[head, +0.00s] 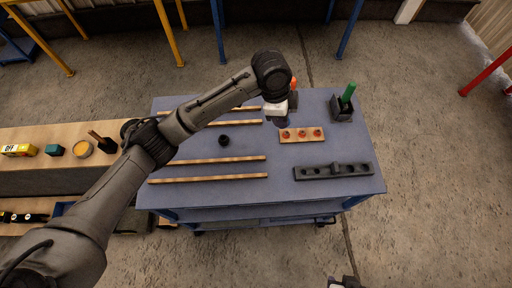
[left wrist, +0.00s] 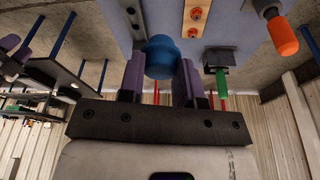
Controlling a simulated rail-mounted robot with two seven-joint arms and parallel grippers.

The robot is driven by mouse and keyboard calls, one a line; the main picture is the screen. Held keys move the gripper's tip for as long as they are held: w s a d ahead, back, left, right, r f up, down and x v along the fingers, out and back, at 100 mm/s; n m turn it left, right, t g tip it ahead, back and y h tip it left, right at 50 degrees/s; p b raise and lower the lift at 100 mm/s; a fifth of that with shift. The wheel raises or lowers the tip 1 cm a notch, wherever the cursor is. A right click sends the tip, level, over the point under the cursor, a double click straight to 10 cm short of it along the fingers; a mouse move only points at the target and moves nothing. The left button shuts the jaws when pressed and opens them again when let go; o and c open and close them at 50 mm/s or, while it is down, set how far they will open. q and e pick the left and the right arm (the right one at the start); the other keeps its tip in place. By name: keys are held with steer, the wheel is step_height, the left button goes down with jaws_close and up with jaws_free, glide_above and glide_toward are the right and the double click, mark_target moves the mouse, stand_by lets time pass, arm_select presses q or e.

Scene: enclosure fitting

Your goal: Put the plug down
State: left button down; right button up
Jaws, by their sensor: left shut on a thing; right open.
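The blue round plug (left wrist: 161,58) sits between the two purple fingers of my left gripper (left wrist: 161,72) in the left wrist view. The gripper is shut on it.
A dark bar with several holes (head: 310,172) lies front right. A dark holder with a green handle (head: 342,108) stands back right; an orange-tipped thing (head: 293,82) is partly hidden behind my arm. Wooden strips (head: 208,178) and a small black round piece (head: 224,139) lie left.

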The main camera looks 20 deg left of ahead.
arm_select(q)
step_height(320, 180, down, 9)
steer(key=d+m+b, duration=0.3)
steer(key=m, duration=0.1)
steer(key=shift+g, duration=0.4)
steer(key=w+a+f, duration=0.1)
steer(key=a+f, duration=0.1)
steer(key=a, duration=0.2)
steer(key=a+f, duration=0.2)
steer(key=a, duration=0.1)
steer(key=w+a+f+b, duration=0.1)
steer(key=a+f, duration=0.2)
steer(key=a, duration=0.1)
steer(key=shift+w+a, duration=0.3)
steer(key=shift+f+b, duration=0.35)
steer(key=shift+f, duration=1.7)
arm_select(e)
steer(key=shift+w+f, duration=0.1)
steer(key=shift+f, duration=2.8)
arm_select(q)
steer(key=shift+f, duration=0.15)
steer(key=c, duration=0.8)
jaws_free()
arm_select(e)
steer(key=shift+a, duration=0.1)
